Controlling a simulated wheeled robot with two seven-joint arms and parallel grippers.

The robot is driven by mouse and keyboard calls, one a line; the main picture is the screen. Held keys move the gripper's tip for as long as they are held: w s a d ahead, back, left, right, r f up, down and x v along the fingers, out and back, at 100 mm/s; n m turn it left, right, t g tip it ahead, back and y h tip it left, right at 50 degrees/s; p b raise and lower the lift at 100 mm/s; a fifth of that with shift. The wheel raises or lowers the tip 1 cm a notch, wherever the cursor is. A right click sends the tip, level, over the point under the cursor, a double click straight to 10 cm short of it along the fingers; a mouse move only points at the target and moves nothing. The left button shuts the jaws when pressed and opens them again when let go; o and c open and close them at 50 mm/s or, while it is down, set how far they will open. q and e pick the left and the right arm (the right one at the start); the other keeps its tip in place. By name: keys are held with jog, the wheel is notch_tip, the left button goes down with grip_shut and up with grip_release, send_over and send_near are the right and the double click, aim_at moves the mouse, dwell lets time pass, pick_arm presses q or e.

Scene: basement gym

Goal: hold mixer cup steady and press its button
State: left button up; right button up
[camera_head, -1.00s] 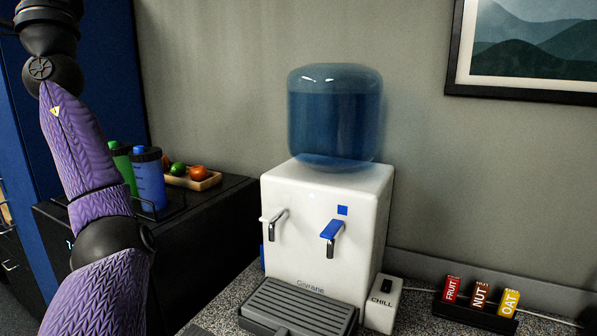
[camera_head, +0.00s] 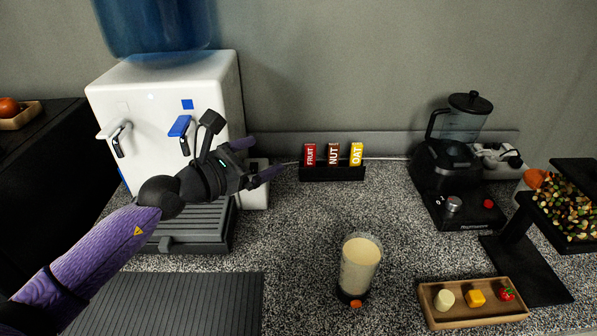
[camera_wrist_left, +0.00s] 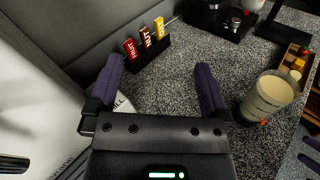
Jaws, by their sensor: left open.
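The mixer cup (camera_head: 360,265) is a clear upright cup of cream-coloured liquid on the speckled counter, right of centre in the head view. Its orange button (camera_head: 355,303) is low on the front. The cup also shows at the right of the left wrist view (camera_wrist_left: 268,97). My left gripper (camera_head: 264,159) is open and empty, in front of the water dispenser, left of the cup and farther back. Its two purple fingers are spread in the left wrist view (camera_wrist_left: 160,66), with bare counter between them.
A white water dispenser (camera_head: 160,90) stands at left, a bar rack (camera_head: 332,173) at the back wall. A black blender (camera_head: 455,160) stands back right, a wooden tray (camera_head: 430,312) right of the cup. The counter between gripper and cup is clear.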

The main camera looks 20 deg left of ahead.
pick_arm(q)
jog(key=s+d+f+g+h, duration=0.1)
jog(key=s+d+f+g, duration=0.2)
jog(key=s+d+f, duration=0.55)
jog(key=m+g+h, duration=0.1)
jog(key=g, duration=0.2)
send_near(342, 276)
jog(key=x, duration=1.1)
jog(key=shift+r, duration=0.1)
grip_shut()
pick_arm(e)
grip_shut()
pick_arm(q)
jog(key=shift+s, duration=0.1)
